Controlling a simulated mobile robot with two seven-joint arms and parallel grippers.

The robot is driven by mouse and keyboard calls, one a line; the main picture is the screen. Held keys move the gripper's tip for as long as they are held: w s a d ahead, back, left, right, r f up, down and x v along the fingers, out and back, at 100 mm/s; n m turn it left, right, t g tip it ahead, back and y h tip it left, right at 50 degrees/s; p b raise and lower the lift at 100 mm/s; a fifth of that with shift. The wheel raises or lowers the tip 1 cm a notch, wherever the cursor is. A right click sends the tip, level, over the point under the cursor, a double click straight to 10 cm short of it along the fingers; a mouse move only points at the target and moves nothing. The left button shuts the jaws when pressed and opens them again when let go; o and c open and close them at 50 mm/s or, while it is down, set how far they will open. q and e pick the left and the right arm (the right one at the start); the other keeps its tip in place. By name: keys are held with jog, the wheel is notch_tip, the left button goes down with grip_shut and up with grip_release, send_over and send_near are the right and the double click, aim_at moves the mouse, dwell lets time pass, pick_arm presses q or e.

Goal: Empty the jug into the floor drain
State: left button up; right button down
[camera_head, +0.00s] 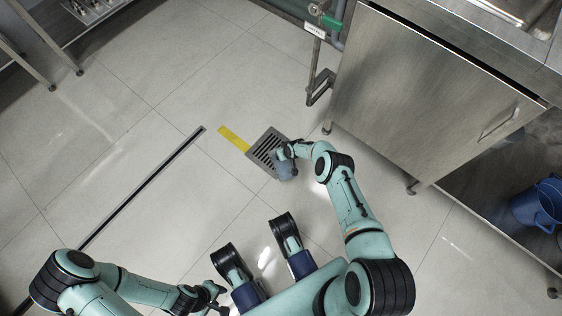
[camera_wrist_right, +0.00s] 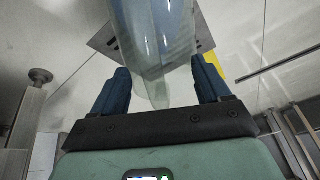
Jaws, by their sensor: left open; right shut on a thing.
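The floor drain (camera_head: 262,149) is a square grey slotted grate in the tiled floor; its edge also shows behind the jug in the right wrist view (camera_wrist_right: 103,40). The jug (camera_head: 286,170) is bluish and see-through, held over the right part of the grate, covering some slots. My right gripper (camera_head: 285,153) is shut on the jug, which stands between its two blue fingers in the right wrist view (camera_wrist_right: 153,35). I cannot tell the jug's exact tilt or whether liquid is in it. My left gripper (camera_head: 217,293) is open and empty, low at the picture's left of centre.
A yellow strip (camera_head: 234,138) lies beside the drain, and a long slot channel (camera_head: 145,185) runs to its left. A steel cabinet (camera_head: 425,95) and a pipe with a green valve (camera_head: 327,20) stand at the right. A blue bucket (camera_head: 540,203) is under the counter. Open floor lies left.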

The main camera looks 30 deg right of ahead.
jog(key=shift+w+d+g, duration=0.1)
jog(key=shift+w+g, duration=0.45)
jog(key=shift+g, duration=0.05)
dwell(1.4)
jog(key=shift+r, duration=0.15)
dwell(0.7)
jog(key=shift+w+d+r+g+p, duration=0.15)
jog(key=shift+w+r+p, duration=0.1)
jog(key=shift+r, duration=0.15)
jog(key=shift+w+d+r+g+p, duration=0.15)
jog(key=shift+r+p, duration=0.1)
jog(key=shift+r, duration=0.15)
dwell(0.4)
jog(key=shift+w+a, duration=0.1)
jog(key=shift+w, duration=0.1)
